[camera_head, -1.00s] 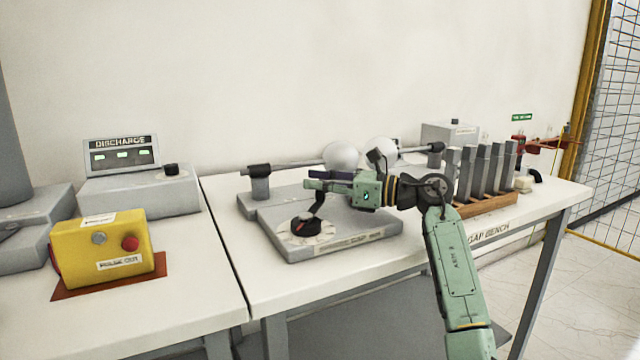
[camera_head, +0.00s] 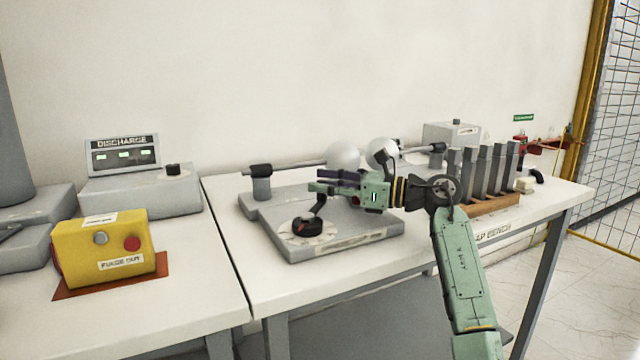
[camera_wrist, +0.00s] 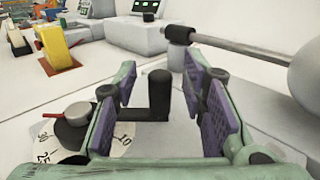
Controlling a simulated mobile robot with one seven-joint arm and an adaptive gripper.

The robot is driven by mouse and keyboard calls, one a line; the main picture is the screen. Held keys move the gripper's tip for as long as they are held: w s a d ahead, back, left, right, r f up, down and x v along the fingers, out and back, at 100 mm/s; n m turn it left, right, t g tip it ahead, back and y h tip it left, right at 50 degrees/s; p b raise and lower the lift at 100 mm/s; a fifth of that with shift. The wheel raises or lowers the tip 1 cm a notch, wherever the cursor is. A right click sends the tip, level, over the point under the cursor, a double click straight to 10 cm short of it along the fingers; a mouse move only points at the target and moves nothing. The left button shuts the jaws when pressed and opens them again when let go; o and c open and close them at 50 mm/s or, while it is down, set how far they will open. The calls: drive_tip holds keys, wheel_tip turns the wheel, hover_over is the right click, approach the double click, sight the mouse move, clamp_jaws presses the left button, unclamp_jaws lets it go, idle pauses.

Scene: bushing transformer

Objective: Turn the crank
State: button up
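The crank (camera_head: 308,226) is a black hub with a short arm and an upright black handle, set over a white dial on a grey base plate (camera_head: 360,232). In the wrist view the crank handle (camera_wrist: 160,93) stands upright in the gap between my finger pads. My gripper (camera_head: 313,187) is open beside the top of the handle, coming from the right. In the wrist view my gripper (camera_wrist: 160,80) shows two purple pads spread apart, with clear space on both sides of the handle. I see no contact. A red pointer (camera_wrist: 78,110) lies on the hub over the dial numbers.
A horizontal rod with pale spheres (camera_head: 343,156) runs behind the base plate. Grey upright blocks (camera_head: 485,172) stand to the right on a wooden base. A yellow box (camera_head: 104,250) with a red button and a grey DISCHARGE unit (camera_head: 138,190) are on the left table.

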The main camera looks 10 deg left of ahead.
drive_tip(key=d, duration=0.7)
drive_tip(key=s+d, duration=0.1)
drive_tip(key=d, duration=0.2)
drive_tip(key=shift+d, duration=0.35)
